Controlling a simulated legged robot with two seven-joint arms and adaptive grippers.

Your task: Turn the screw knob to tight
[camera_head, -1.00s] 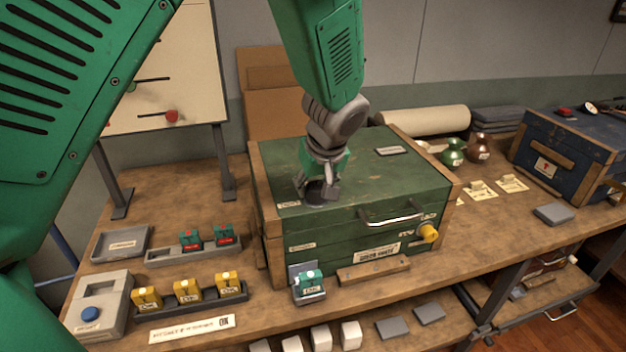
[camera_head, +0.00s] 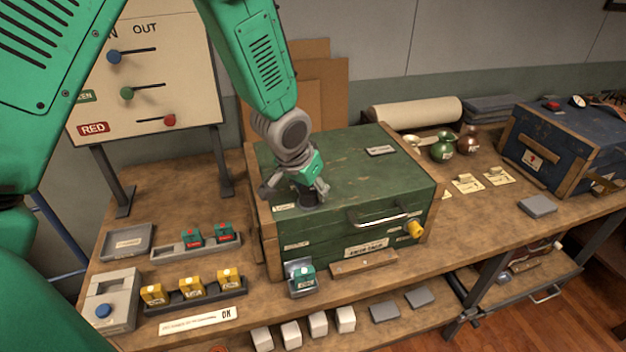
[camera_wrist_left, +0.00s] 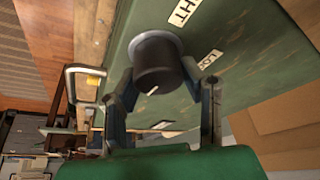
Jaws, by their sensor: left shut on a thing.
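The screw knob is black and round with a white mark on its top. It shows in the left wrist view (camera_wrist_left: 160,66), on top of the green box (camera_head: 345,165), beside labels that read "HT" and "LO", partly cut off. In the head view the knob (camera_head: 308,197) sits at the box's front left corner, mostly covered by my gripper. My left gripper (camera_head: 300,192) comes down from above and is shut on the knob, with a finger at each side in the left wrist view (camera_wrist_left: 165,95). My right gripper is not in view.
The box has a metal handle (camera_head: 375,215) and a yellow knob (camera_head: 415,230) on its front. Yellow blocks in a dark tray (camera_head: 195,300) and a grey button box (camera_head: 110,300) are at the left. A blue box (camera_head: 560,150) stands at the right.

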